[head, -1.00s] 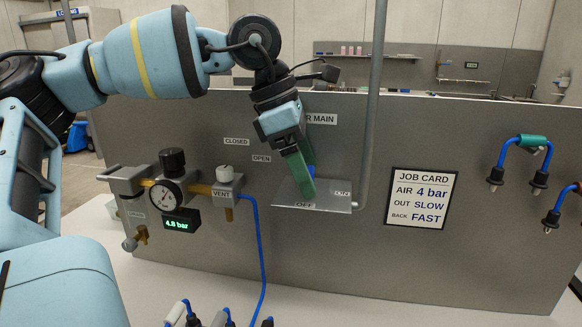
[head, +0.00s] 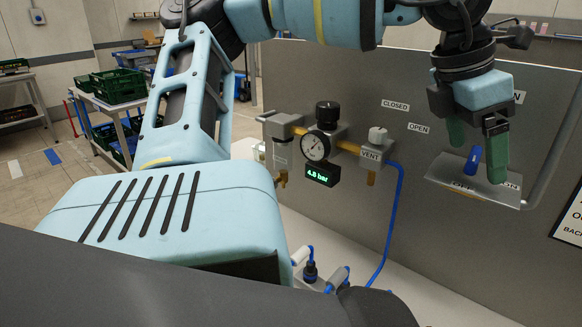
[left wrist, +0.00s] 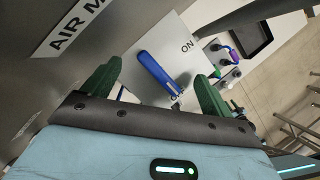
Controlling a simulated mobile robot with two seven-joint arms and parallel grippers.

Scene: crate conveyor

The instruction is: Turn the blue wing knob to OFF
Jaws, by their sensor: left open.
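The blue wing knob (head: 473,160) stands on a light grey plate (head: 446,172) on the grey panel. My left gripper (head: 477,165) is open, with its green fingers spread at the knob. In the left wrist view the knob (left wrist: 157,72) lies between the open fingers (left wrist: 155,92), with clear gaps to both. Its lower end lies by the OFF label (left wrist: 177,97), which is partly covered; the ON label (left wrist: 187,46) is off to the side. My right gripper is not in view.
A pressure gauge (head: 316,147) with a 4.8 bar display (head: 322,174) and a VENT valve (head: 376,145) stand left of the plate. A blue hose (head: 396,210) runs down from the valve. A grey pipe (head: 553,150) passes right of the plate. Green crates (head: 117,86) stand far left.

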